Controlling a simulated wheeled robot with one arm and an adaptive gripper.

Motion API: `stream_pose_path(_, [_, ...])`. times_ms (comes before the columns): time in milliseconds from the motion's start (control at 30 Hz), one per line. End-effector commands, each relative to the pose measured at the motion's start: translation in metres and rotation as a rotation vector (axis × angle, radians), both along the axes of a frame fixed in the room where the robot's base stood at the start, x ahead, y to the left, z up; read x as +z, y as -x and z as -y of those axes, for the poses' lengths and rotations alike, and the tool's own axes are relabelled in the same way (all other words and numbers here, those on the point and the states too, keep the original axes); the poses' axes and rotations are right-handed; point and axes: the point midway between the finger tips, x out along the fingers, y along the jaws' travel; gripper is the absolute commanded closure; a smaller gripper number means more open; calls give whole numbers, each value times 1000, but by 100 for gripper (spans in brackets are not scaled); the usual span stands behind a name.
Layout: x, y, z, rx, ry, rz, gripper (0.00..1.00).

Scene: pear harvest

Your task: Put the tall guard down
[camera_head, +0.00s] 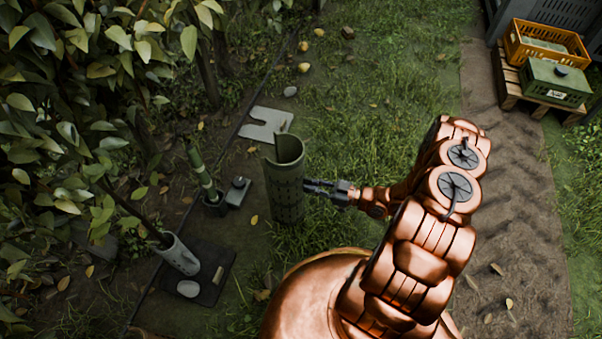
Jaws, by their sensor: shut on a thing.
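The tall guard (286,185) is a dark green, perforated, open-sided tube. It stands upright in the middle of the view, with its opening at the top. My gripper (311,187) is at the guard's right side, about halfway up, and is shut on its wall. The fingertips are small and partly merge with the guard. The guard's foot is close to the grass, but I cannot tell whether it touches the ground.
A pale notched slab (264,124) lies behind the guard. A green post (200,172) stands to the left. A yellow crate (515,48) and green crate (553,84) sit on a pallet at upper right.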

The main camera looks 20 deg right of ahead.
Motion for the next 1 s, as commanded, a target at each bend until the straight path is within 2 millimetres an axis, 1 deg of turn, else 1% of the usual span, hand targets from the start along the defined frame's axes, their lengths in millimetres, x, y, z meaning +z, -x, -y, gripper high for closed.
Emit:
stream_pose_path(33, [-4, -12, 1, 3, 3, 3, 100])
stream_pose_path(200, [-8, -48, 5, 2, 5, 2, 100])
stream_pose_path(300, [-10, -68, 7, 1, 4, 0, 100])
stream_pose_path(433, [-11, -87, 10, 0, 4, 2, 100])
stream_pose_path(733, [-12, -106, 11, 1, 1, 0, 100])
stream_pose_path(900, [-38, -105, 11, -1, 0, -1, 100])
stream_pose_path(1000, [-46, -105, 12, -1, 1, 0, 100])
